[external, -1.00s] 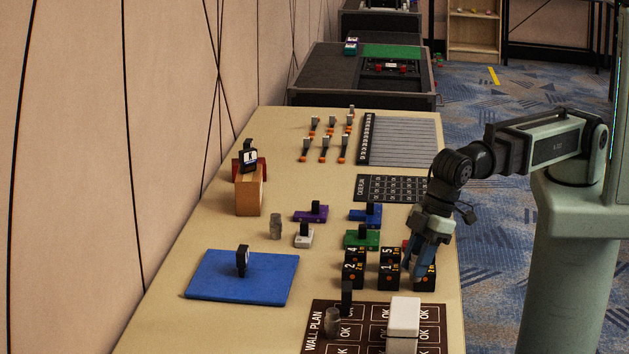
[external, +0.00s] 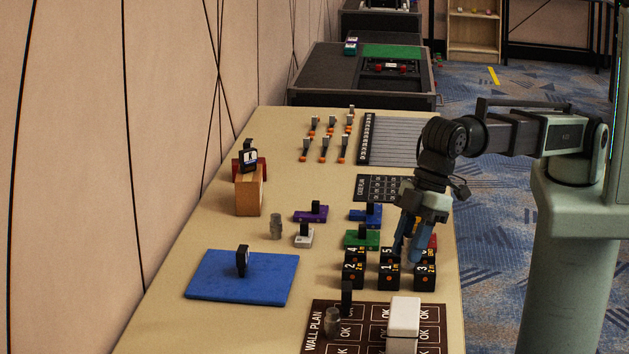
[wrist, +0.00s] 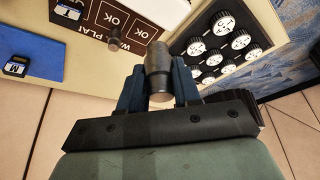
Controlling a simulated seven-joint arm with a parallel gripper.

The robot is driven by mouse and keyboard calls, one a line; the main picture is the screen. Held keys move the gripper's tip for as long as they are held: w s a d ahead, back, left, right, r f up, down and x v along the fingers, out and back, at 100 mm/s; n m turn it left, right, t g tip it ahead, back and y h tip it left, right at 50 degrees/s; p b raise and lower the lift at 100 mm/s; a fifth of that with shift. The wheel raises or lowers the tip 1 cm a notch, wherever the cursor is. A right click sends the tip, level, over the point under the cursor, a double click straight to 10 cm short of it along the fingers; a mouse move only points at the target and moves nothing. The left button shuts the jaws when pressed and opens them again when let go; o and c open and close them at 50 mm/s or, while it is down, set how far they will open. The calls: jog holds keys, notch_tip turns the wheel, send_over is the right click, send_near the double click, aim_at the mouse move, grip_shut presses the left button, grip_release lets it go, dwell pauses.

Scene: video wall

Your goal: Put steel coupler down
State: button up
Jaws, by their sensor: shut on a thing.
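My gripper (external: 408,248) is over the black numbered blocks at the right side of the table. In the wrist view my gripper (wrist: 158,85) is shut on a dark grey steel coupler (wrist: 158,70), a stepped cylinder held between the two blue fingers. The held coupler cannot be made out in the external view. A similar grey coupler (external: 333,322) stands at the left of the brown WALL PLAN board (external: 440,312); it also shows in the wrist view (wrist: 87,32). Another grey coupler (external: 276,226) stands on the bare table.
Numbered black blocks (external: 354,268) stand close below my gripper. Green (external: 362,240), blue (external: 366,216) and purple (external: 311,214) pieces are nearby. A white block (external: 404,315) is on the board. A blue mat (external: 225,278) holds a black item. Bare table lies between mat and blocks.

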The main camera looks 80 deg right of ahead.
jog(key=shift+f, duration=4.8)
jog(key=shift+f, duration=0.15)
jog(key=o, duration=1.1)
jog(key=shift+c, duration=0.2)
jog(key=v, duration=1.2)
jog(key=shift+w, duration=0.15)
